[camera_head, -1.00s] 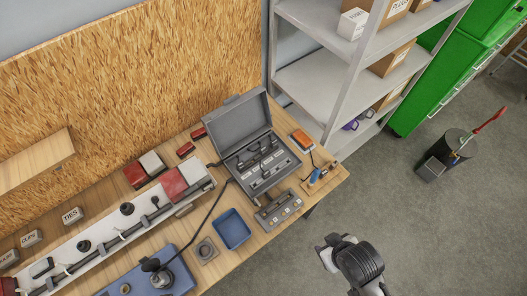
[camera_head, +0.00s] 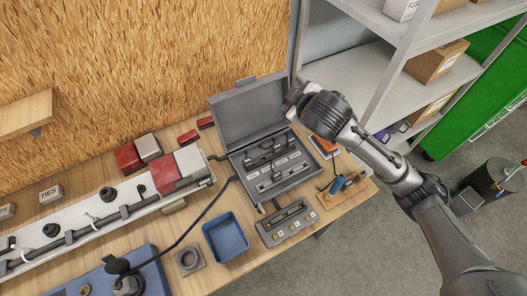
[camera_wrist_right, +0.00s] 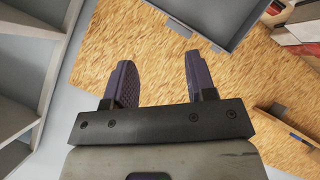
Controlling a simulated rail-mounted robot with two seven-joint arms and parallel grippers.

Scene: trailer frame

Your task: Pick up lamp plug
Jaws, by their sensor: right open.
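A black plug-like piece (camera_head: 118,266) stands at the blue plate (camera_head: 72,283) at the bottom left in the head view. A black cable (camera_head: 200,218) runs from it to the open grey case (camera_head: 240,108). I cannot tell for sure whether it is the lamp plug. My right gripper (camera_head: 292,95) is in front of the case lid's right edge, far from that piece. In the right wrist view its fingers (camera_wrist_right: 158,80) are apart with nothing between them. The case lid (camera_wrist_right: 212,22) shows beyond them. My left gripper is not in view.
A white rail (camera_head: 75,240) with dark sockets and red and white blocks lies along the bench. A blue tray (camera_head: 226,238) and a grey panel (camera_head: 286,223) stand in front of the case. Metal shelving (camera_head: 375,72) is close to my right arm.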

